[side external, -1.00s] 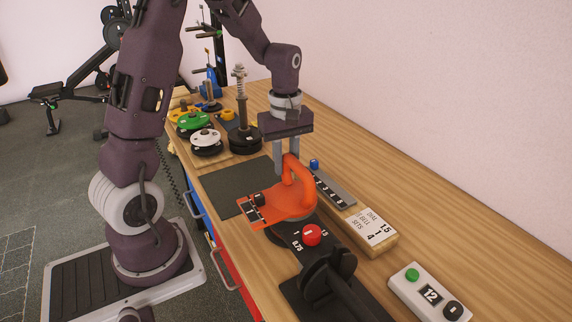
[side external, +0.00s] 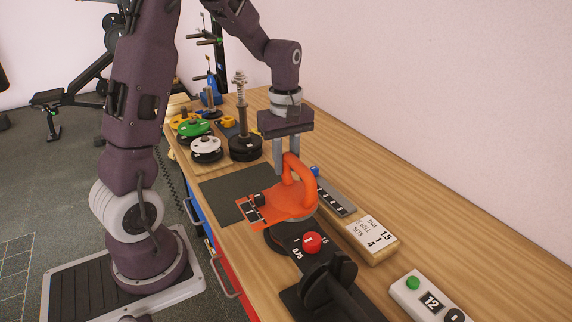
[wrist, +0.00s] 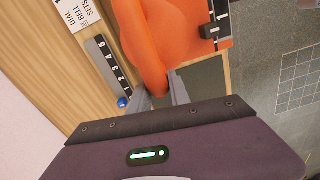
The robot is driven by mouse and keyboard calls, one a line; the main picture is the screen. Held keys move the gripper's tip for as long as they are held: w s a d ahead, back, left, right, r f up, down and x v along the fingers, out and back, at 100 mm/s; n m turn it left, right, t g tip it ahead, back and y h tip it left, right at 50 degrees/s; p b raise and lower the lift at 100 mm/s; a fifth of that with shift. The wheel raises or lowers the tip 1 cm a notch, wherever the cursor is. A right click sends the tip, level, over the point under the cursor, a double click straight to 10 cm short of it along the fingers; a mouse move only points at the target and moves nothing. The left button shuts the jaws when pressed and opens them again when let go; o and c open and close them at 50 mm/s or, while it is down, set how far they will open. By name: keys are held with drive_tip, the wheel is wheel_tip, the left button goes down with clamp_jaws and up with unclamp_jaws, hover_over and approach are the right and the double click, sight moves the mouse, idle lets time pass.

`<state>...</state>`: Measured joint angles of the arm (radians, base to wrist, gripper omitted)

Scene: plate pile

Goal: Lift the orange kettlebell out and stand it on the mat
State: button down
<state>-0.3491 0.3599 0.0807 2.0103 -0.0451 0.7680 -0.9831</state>
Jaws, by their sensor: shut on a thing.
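The orange kettlebell (side external: 283,205) has a looped handle and a flat body with a black marked strip and slider on its left. It is above the black base with the red knob (side external: 312,242); I cannot tell how much gap is beneath it. My gripper (side external: 288,165) is shut on the top of its handle, pointing down. In the wrist view the orange kettlebell (wrist: 180,35) fills the upper middle, with the fingers of my gripper (wrist: 160,97) at the handle. The dark mat (side external: 222,182) lies flat and bare behind the kettlebell.
A numbered grey strip (side external: 336,196) and a lettered wooden block (side external: 370,238) lie to the right. A white box reading 12 (side external: 430,300) is in front. Weight plates (side external: 207,148) and a spring-topped post (side external: 243,135) stand beyond the mat. A wall bounds the right.

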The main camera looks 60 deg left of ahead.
drive_tip(key=shift+r, duration=1.2)
drive_tip(key=a+f, duration=0.2)
drive_tip(key=a, duration=0.8)
drive_tip(key=a+f, duration=0.3)
drive_tip(key=a, duration=0.8)
drive_tip(key=shift+w+f, duration=0.2)
drive_tip(key=shift+f, duration=0.15)
drive_tip(key=shift+n, duration=0.3)
drive_tip(key=shift+f, duration=2.4)
